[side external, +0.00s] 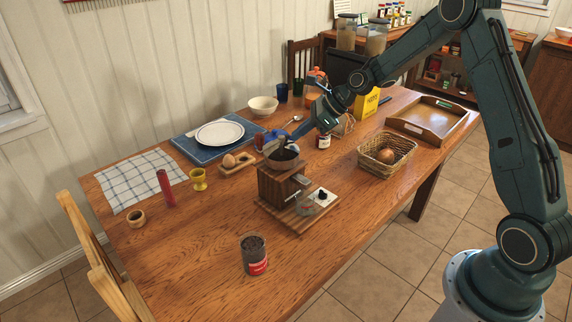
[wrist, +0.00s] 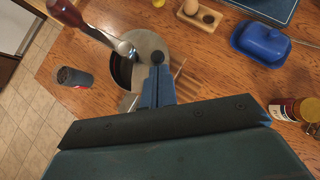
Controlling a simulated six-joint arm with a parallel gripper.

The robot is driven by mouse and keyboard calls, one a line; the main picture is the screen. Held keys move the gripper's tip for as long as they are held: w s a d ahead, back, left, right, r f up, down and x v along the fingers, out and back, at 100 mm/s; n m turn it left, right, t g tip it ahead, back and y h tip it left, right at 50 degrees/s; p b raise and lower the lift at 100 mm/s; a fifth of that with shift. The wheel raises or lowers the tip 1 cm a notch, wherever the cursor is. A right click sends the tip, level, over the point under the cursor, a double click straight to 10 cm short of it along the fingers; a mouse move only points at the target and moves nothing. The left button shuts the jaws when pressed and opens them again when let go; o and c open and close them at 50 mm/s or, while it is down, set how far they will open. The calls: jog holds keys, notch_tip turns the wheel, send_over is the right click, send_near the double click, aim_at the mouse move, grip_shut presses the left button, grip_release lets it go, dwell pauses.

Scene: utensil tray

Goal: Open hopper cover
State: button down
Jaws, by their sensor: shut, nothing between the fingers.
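The wooden coffee grinder (side external: 277,187) stands on a striped board on the table, with a dark round hopper bowl (side external: 283,160) on top. In the wrist view the grey hopper cover (wrist: 147,43) lies to one side of the dark hopper opening (wrist: 121,70), which shows at its left. A metal crank with a red-brown knob (wrist: 66,13) reaches across the top. My gripper (wrist: 157,72) is shut and empty, its fingertips over the cover; I cannot tell whether they touch it. In the side view my gripper (side external: 284,139) is just above the hopper, partly hiding the cover.
A dark can with a red label (side external: 254,256) stands in front of the grinder. A wooden egg holder (side external: 237,165), a blue butter dish (wrist: 262,43) and a jar (side external: 323,140) are close by. A wicker basket (side external: 387,152) is to the right.

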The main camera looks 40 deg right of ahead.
jog(key=shift+w+d, duration=0.1)
jog(key=shift+w, duration=0.3)
jog(key=shift+s+d, duration=0.55)
jog(key=shift+d, duration=0.1)
jog(key=d+f+v, duration=0.1)
jog(key=v, duration=1)
jog(key=shift+s+d, duration=0.3)
jog(key=shift+d, duration=0.05)
jog(key=shift+r, duration=0.2)
